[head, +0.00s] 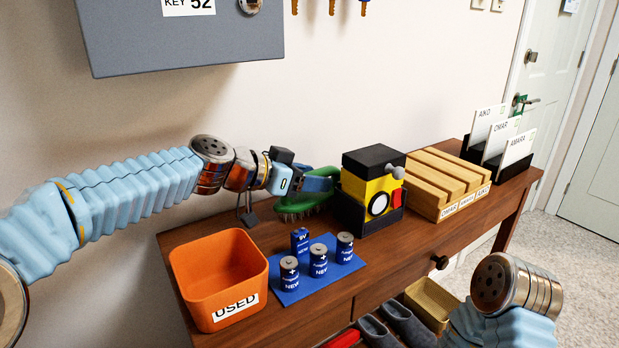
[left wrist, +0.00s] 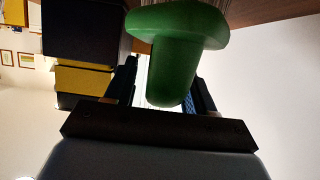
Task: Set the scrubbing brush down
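The scrubbing brush (head: 303,206) is green with pale bristles facing down. In the head view it is just above or touching the back of the wooden table top; I cannot tell which. My left gripper (head: 318,183) reaches over from the left and appears shut on the brush, hiding part of it. In the left wrist view the brush's green handle (left wrist: 175,75) lies between the two dark fingers, and its wider part covers the fingertips. My right gripper is not in view; only part of my right arm shows at the lower right.
A yellow-and-black device (head: 372,190) stands close to the right of the brush. An orange bin (head: 217,272) marked USED and a blue mat (head: 290,295) with several batteries are in front. Wooden slotted blocks (head: 445,183) and a card rack (head: 512,166) stand farther right. A grey key box (head: 180,40) hangs above.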

